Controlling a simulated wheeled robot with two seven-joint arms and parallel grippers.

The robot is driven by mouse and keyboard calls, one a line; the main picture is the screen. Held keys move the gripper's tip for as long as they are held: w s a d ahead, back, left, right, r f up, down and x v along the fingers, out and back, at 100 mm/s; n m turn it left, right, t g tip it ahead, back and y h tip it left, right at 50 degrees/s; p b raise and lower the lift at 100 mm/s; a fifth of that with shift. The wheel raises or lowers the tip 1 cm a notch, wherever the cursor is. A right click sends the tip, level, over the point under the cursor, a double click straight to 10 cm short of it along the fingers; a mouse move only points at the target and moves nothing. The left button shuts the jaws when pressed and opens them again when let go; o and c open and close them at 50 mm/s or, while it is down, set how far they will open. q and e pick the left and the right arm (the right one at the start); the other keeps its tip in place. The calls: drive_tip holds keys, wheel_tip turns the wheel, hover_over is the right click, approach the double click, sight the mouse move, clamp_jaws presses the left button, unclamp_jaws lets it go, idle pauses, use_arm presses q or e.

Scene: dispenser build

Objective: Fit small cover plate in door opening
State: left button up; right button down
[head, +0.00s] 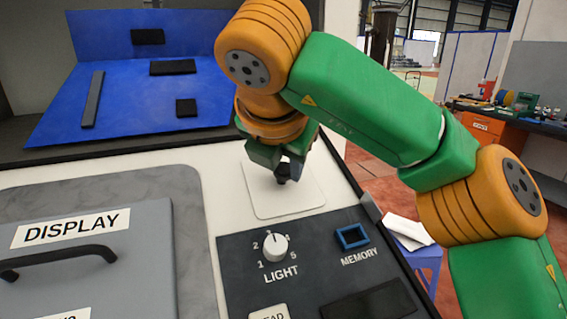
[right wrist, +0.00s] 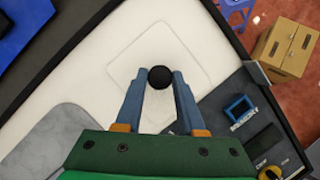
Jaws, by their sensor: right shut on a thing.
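The small cover plate (head: 290,205) is a white rounded square with a black knob (right wrist: 160,76) at its middle. It lies against the white panel just behind the dark control panel, and its outline also shows in the right wrist view (right wrist: 165,45). My right gripper (head: 287,170) is shut on the knob, with one finger on each side of it. I cannot tell whether the plate sits flush in an opening or rests on the surface; no separate door opening shows around it. My left gripper is not in view.
A dark control panel (head: 240,290) with a LIGHT dial (head: 275,247) and a blue MEMORY frame (head: 352,237) lies in front. A grey DISPLAY door (head: 140,240) with a black handle is at left. A blue tray (head: 130,105) with several black pieces stands behind.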

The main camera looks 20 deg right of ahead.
unclamp_jaws()
idle(0.5)
drive_tip(key=p+v, duration=0.2)
drive_tip(key=v, duration=0.4)
idle(0.9)
